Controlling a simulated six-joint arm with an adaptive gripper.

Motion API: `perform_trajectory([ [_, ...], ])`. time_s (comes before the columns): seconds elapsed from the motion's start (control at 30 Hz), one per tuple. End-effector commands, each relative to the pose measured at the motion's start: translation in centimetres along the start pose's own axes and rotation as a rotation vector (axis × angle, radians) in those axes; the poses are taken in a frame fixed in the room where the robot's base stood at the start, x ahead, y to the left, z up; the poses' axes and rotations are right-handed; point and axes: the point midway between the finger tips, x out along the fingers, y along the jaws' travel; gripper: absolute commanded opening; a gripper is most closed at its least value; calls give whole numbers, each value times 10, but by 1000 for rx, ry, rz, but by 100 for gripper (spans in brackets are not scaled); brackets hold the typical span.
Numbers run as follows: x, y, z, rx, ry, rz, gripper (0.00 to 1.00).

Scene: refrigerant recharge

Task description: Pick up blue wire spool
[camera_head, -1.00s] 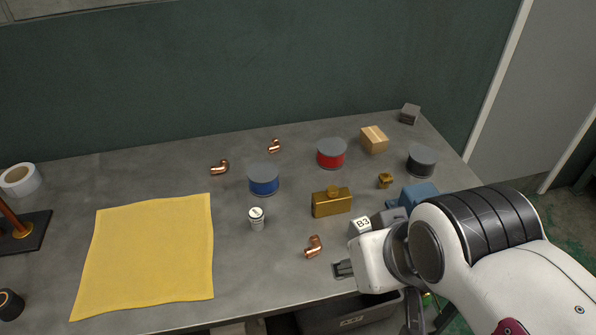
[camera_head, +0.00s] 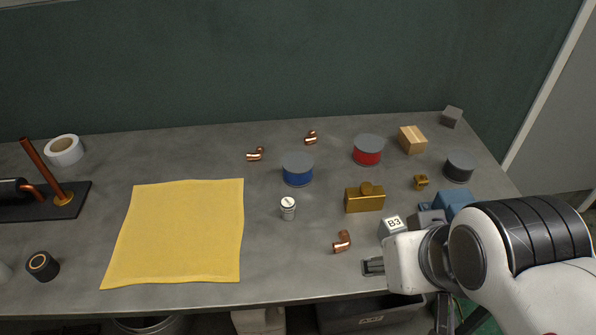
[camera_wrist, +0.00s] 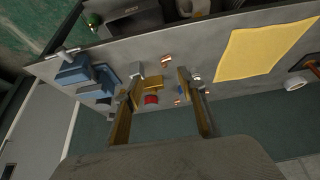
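The blue wire spool (camera_head: 298,172), with a grey top, stands upright on the grey workbench (camera_head: 200,160) near its middle, left of a red spool (camera_head: 368,152). In the wrist view a small blue patch beside the right-hand finger looks like the blue spool (camera_wrist: 181,90), mostly hidden by that finger. My gripper (camera_wrist: 161,78) is open and empty in the wrist view, its two fingers wide apart above the bench. In the head view, my arm hides most of the gripper, at the front right, well away from the blue spool.
Near the blue spool are a white canister (camera_head: 288,208), copper elbows (camera_head: 256,154) and a brass block (camera_head: 365,199). A yellow cloth (camera_head: 180,235) lies to its left.

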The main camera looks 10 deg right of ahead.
Motion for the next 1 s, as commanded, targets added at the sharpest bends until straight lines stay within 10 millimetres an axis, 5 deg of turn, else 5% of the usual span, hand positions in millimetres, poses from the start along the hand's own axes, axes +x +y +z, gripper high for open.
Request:
perform_trajectory([
  [0.33, 0, 0, 0, 0, 0, 0, 40],
  [0.5, 0, 0, 0, 0, 0, 0, 80],
  [1.0, 4, -1, -6, -2, 8, -2, 80],
])
